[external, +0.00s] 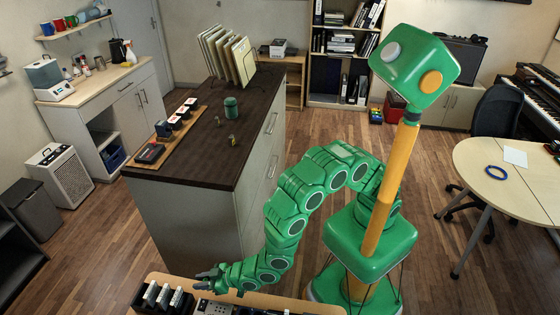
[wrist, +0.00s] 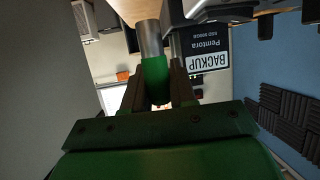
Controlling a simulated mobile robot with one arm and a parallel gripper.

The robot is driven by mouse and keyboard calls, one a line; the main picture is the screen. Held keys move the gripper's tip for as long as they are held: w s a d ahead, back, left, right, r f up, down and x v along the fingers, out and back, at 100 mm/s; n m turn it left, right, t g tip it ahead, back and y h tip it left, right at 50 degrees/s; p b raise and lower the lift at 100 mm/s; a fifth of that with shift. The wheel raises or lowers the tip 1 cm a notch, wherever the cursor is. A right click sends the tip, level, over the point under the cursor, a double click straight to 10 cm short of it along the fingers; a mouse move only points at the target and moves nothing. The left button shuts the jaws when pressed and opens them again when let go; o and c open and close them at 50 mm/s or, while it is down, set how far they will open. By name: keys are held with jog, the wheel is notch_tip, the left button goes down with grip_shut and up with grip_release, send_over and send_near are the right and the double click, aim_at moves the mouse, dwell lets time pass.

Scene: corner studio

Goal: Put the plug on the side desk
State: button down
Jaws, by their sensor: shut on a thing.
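My gripper (external: 210,278) is low at the front of the external view, at the near wooden desk's left part. In the wrist view, my gripper (wrist: 160,85) is shut on a cylinder with a silver end (wrist: 151,38) and a green body, which looks like the plug. The plug cannot be made out in the external view. A pale, round-edged desk (external: 485,160) stands at the right, with a blue ring (external: 495,172) and a white sheet (external: 515,157) on it. It may be the side desk; I cannot tell for sure.
Black units (external: 160,297) stand on the near desk (external: 310,305) beside my gripper. A dark box labelled BACKUP (wrist: 207,60) is close right of the jaws in the wrist view. A dark-topped cabinet (external: 200,165) stands mid-room. A chair (external: 497,120) is by the pale desk.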

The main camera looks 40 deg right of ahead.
aim_at(207, 280)
jog(key=shift+f, duration=2.15)
jog(key=shift+f, duration=0.15)
jog(key=c, duration=1.2)
grip_release()
jog(key=shift+s+d+r, duration=0.3)
jog(key=shift+d, duration=0.05)
jog(key=shift+v, duration=1.05)
notch_tip(207, 280, up, 5)
jog(key=shift+f, duration=0.1)
jog(key=shift+r, duration=1.15)
